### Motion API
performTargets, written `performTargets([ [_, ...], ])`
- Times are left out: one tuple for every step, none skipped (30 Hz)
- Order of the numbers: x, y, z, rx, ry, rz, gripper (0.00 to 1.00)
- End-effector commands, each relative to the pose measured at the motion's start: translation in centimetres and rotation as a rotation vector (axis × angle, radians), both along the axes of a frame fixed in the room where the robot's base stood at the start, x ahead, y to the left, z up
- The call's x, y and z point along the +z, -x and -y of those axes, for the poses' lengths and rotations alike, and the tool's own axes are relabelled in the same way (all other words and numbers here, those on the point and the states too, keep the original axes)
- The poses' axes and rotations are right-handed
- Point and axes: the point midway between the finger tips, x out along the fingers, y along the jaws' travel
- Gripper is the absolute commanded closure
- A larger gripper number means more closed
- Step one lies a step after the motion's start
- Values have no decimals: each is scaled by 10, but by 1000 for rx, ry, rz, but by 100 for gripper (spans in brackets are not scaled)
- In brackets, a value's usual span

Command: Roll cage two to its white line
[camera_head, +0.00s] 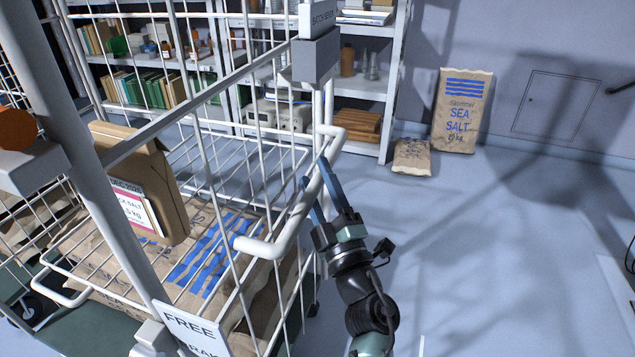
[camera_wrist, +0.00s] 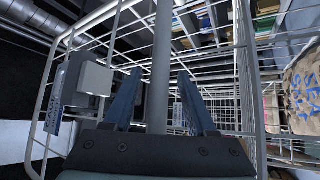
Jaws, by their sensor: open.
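A white wire roll cage (camera_head: 203,142) fills the left and middle of the head view, with sea salt sacks (camera_head: 205,255) inside. No number two is legible on it. Its white tubular handle (camera_head: 286,228) sticks out on the right. My gripper (camera_head: 314,172) is at this handle, its blue fingers apart on either side of the tube. In the wrist view the pale bar (camera_wrist: 161,50) runs between the open fingers (camera_wrist: 159,82); I cannot tell whether they touch it. A thin white strip (camera_head: 421,346) on the floor shows at the bottom edge; whether it is the cage's line is unclear.
A sign reading FREE (camera_head: 190,328) hangs low on the cage. Shelves (camera_head: 389,88) with boxes and jars stand behind it. An upright salt sack (camera_head: 462,112) and a smaller one (camera_head: 412,157) are by the wall. The floor (camera_head: 500,240) on the right is clear.

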Motion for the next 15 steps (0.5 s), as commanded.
performTargets([
  [0, 0, 0, 0, 0, 0, 43],
  [0, 0, 0, 0, 0, 0, 43],
  [0, 0, 0, 0, 0, 0, 43],
  [0, 0, 0, 0, 0, 0, 45],
  [0, 0, 0, 0, 0, 0, 50],
  [0, 0, 0, 1, 0, 1, 57],
  [0, 0, 0, 1, 0, 1, 63],
  [0, 0, 0, 1, 0, 1, 68],
  [0, 0, 0, 1, 0, 1, 75],
  [0, 0, 0, 1, 0, 1, 81],
  [0, 0, 0, 1, 0, 1, 86],
  [0, 0, 0, 1, 0, 1, 93],
  [0, 0, 0, 1, 0, 1, 99],
  [0, 0, 0, 1, 0, 1, 100],
  [0, 0, 0, 1, 0, 1, 100],
])
